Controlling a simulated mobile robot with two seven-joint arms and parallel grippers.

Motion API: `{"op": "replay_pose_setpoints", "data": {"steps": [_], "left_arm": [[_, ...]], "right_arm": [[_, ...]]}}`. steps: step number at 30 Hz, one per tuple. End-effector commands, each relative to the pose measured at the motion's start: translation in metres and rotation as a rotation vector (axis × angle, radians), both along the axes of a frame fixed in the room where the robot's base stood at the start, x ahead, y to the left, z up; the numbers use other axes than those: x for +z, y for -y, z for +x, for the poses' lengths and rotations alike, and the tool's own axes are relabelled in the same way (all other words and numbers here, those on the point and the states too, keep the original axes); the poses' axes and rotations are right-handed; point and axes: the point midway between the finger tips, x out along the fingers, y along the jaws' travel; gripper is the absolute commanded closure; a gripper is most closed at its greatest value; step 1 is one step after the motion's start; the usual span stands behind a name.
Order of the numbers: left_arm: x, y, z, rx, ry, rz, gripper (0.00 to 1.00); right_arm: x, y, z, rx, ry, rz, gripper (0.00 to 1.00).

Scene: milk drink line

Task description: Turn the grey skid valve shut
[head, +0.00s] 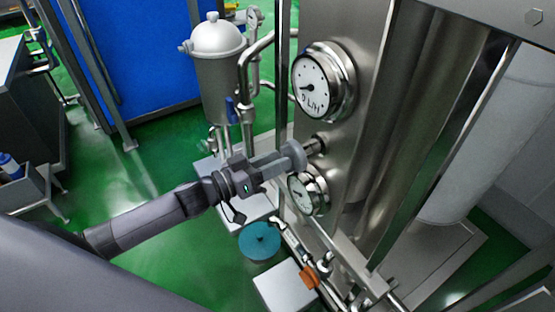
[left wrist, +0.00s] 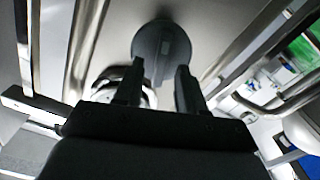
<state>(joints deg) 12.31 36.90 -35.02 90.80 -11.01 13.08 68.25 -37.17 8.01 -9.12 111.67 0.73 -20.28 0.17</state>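The grey skid valve (head: 294,154) is a round knob on a short metal stem, on the steel panel between two dial gauges. In the left wrist view the knob (left wrist: 162,44) is a dark grey disc with a raised bar across it. My left gripper (head: 274,166) reaches in from the left and points at the knob's face. In the left wrist view its two fingers (left wrist: 160,75) are apart, one on each side of the bar's lower end, with gaps showing. I cannot tell whether the fingertips touch the knob. My right gripper is not in view.
A large gauge (head: 318,84) sits above the valve and a smaller gauge (head: 307,194) just below it. A white-lidded steel canister (head: 217,75) with pipes stands behind. An orange-handled fitting (head: 309,276) is lower down. Green floor (head: 150,175) is open at the left.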

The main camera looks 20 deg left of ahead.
Motion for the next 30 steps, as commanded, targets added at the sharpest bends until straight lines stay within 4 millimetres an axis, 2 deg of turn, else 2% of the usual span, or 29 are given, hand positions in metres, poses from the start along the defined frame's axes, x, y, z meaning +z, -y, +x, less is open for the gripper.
{"op": "replay_pose_setpoints", "data": {"steps": [4,13,15,17,30], "left_arm": [[0.0001,0.0053,0.0068,0.001,-0.001,-0.001,0.61],[-0.0003,0.0062,0.0078,0.001,-0.001,0.001,0.61],[-0.0002,0.0062,0.0077,0.001,-0.001,0.001,0.83],[-0.0002,0.0062,0.0076,0.001,-0.001,0.001,1.00],[0.0003,0.0064,0.0073,0.001,0.033,0.044,1.00]], "right_arm": [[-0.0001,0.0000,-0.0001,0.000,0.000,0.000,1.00],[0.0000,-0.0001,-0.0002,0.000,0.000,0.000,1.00],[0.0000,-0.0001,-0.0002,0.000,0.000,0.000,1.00],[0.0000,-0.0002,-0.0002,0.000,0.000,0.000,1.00],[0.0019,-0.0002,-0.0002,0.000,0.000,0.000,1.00]]}}
